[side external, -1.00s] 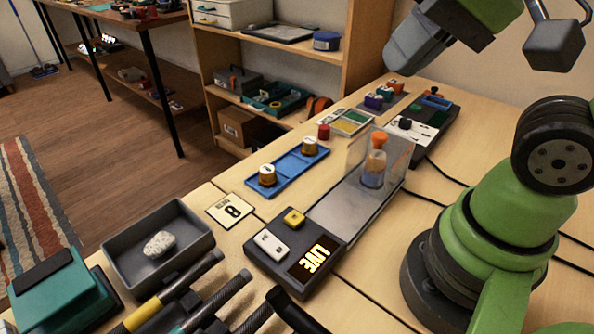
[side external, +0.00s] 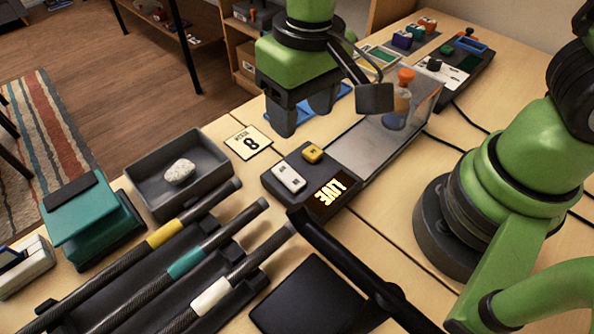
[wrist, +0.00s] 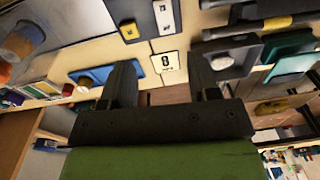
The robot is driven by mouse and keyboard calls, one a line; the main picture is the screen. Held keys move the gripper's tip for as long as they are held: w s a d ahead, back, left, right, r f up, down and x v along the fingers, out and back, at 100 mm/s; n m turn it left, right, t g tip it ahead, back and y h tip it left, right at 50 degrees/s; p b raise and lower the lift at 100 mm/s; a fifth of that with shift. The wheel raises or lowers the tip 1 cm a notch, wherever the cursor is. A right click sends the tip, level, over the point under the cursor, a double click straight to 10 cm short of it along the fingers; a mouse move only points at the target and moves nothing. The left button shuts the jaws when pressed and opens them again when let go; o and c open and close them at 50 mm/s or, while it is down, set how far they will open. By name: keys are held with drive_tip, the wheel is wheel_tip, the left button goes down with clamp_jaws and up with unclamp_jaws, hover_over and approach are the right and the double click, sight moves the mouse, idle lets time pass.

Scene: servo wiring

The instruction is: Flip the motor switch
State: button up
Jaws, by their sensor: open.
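No part is clearly labelled as the motor switch, so I cannot tell which one it is. A dark control box (side external: 283,201) has a white rocker-like piece (side external: 289,178), a yellow piece (side external: 312,153) and a lit "LIVE" display (side external: 331,192). A second dark unit (side external: 476,77) at the back right has a white panel, a black knob and a green knob. My gripper (side external: 303,114) is open and empty, above the table near the number 8 card and the blue tray. In the wrist view, the fingers of my gripper (wrist: 163,72) are spread, and the card (wrist: 167,64) shows between them.
A clear-walled stand (side external: 360,148) with an orange-topped piece adjoins the control box. A grey tray (side external: 150,207) with a stone, a teal box (side external: 90,225) and banded rods lie at left and front. My gripper partly hides the blue tray (side external: 343,92).

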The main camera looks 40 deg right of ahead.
sight(297, 183)
drive_tip(key=f, duration=0.8)
drive_tip(key=a+f, duration=0.1)
drive_tip(key=f, duration=0.3)
drive_tip(key=shift+s+a+f, duration=0.1)
drive_tip(key=shift+f, duration=0.15)
